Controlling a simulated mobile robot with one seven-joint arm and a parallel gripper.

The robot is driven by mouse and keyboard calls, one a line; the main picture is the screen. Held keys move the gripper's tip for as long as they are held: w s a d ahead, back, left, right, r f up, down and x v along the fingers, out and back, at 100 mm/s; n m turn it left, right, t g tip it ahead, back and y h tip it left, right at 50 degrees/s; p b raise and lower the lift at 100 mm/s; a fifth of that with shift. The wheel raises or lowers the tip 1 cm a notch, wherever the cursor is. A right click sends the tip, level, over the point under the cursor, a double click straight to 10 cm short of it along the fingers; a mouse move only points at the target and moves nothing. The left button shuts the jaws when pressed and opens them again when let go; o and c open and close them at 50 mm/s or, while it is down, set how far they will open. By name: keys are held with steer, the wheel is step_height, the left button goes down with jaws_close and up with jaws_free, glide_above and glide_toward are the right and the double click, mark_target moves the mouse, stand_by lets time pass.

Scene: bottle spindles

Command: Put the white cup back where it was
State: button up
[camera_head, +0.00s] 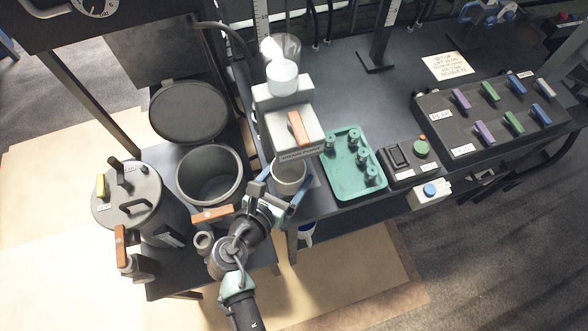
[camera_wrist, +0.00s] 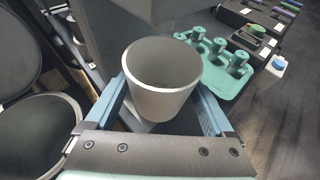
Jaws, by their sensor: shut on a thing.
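The white cup (camera_head: 290,172) stands upright below the front of the white dispenser with the orange handle (camera_head: 300,128). In the wrist view the cup (camera_wrist: 162,80) sits between the two blue fingers of my gripper (camera_wrist: 165,100), its open rim facing up and its inside empty. My gripper (camera_head: 282,190) is shut on the cup from the near side. The cup's base is mostly hidden, so I cannot tell if it touches the surface under it.
A teal tray (camera_head: 335,174) with several spindles lies right of the cup. An open grey pot (camera_head: 238,184) and a lidded pot (camera_head: 112,213) stand to the left. A black box with a green button (camera_head: 421,148) and a panel of coloured handles (camera_head: 440,112) are further right.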

mark_target(293, 175)
steer(key=shift+w+d, duration=0.35)
steer(key=shift+w, duration=0.3)
steer(key=shift+w+d, duration=0.3)
steer(key=shift+w, duration=0.25)
step_height(293, 175, down, 3)
steer(key=shift+r+b, duration=0.1)
steer(key=shift+b, duration=0.35)
steer(key=shift+f, duration=0.35)
steer(key=shift+f, duration=0.1)
steer(key=o, duration=1.3)
steer(key=shift+s+a, duration=0.15)
steer(key=shift+s, duration=0.15)
steer(key=p+v, duration=0.1)
steer(key=v, duration=1)
steer(key=shift+s+a+r, duration=0.15)
steer(key=shift+s+r, duration=0.05)
steer(key=shift+r, duration=0.15)
